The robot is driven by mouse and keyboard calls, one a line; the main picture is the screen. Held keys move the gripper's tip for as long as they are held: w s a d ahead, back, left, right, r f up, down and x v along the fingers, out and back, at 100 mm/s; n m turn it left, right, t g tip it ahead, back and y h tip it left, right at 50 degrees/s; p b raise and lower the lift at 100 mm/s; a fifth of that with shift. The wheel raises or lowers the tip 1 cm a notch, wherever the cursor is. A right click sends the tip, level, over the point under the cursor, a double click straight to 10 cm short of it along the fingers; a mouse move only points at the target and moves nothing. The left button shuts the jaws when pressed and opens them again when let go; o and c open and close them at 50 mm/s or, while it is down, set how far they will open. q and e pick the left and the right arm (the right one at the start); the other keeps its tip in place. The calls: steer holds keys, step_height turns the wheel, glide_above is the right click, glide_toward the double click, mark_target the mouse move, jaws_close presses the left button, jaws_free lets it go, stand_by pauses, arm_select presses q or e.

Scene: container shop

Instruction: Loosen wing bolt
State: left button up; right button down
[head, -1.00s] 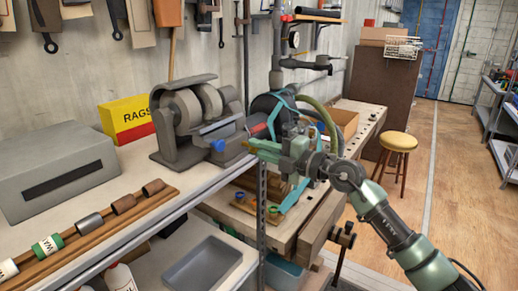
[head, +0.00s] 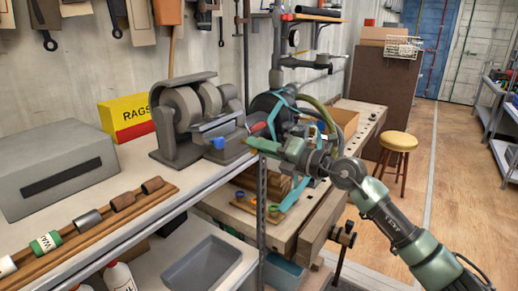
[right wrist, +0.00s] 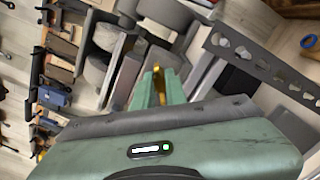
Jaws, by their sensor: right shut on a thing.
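My right gripper (head: 256,146) reaches in from the right to the right end of the bench grinder (head: 180,125), by its tool rest. In the right wrist view its green fingers (right wrist: 158,92) are shut, with a narrow gold-coloured strip between them that appears to be the wing bolt (right wrist: 157,80). The fingers hide most of the bolt, and its angle cannot be told. A blue knob (head: 218,143) shows on the grinder's front, left of the fingertips and apart from them. My left gripper is not in view.
A yellow and red rags box (head: 128,118) and a grey metal box (head: 58,165) stand on the shelf. A perforated upright post (head: 262,195) rises close under my gripper. A drill press (head: 277,75) stands behind it. A stool (head: 399,143) stands on the open floor at right.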

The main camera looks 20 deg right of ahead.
steer(key=n+b, duration=0.1)
steer(key=n, duration=0.1)
steer(key=shift+f+n, duration=0.2)
steer(key=shift+n, duration=0.2)
steer(key=n+b, duration=0.2)
steer(key=shift+n, duration=0.4)
steer(key=n+b, duration=0.4)
steer(key=n, duration=0.1)
steer(key=shift+n, duration=0.3)
steer(key=c, duration=1.6)
jaws_free()
steer(key=shift+r, duration=0.15)
